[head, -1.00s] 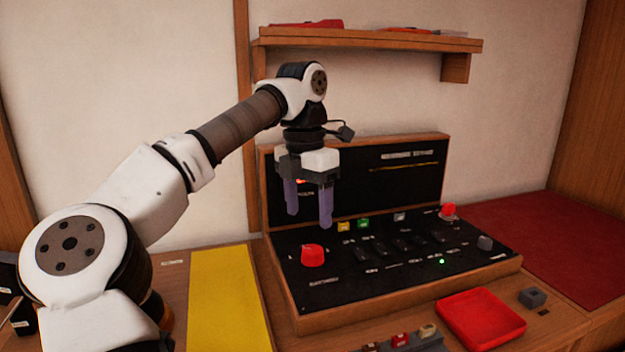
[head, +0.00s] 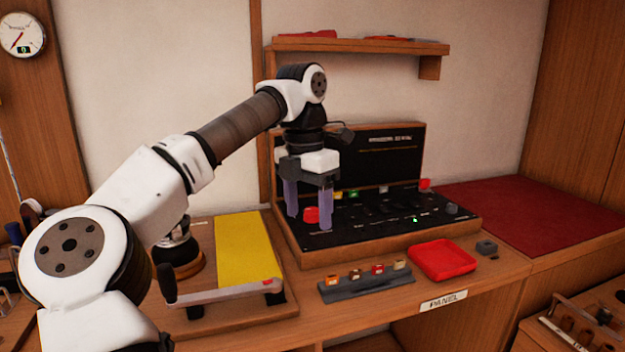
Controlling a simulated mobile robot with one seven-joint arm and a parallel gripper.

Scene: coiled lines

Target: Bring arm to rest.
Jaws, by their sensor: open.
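My gripper (head: 308,222) is open and empty, with its two purple fingers pointing down. It hangs in front of the left part of the black control panel (head: 400,229) in its wooden frame. A red knob (head: 311,214) shows between the fingers; I cannot tell how far it is from them. My arm reaches in from the lower left, bent at the elbow and raised over the bench. The gripper hides part of the panel's left side.
A red tray (head: 442,260), a grey block (head: 487,247) and a grey rack (head: 366,283) of small coloured pieces stand before the panel. A yellow sheet (head: 244,248) lies left. A wooden shelf (head: 360,46) hangs above. The red mat (head: 530,211) at right is clear.

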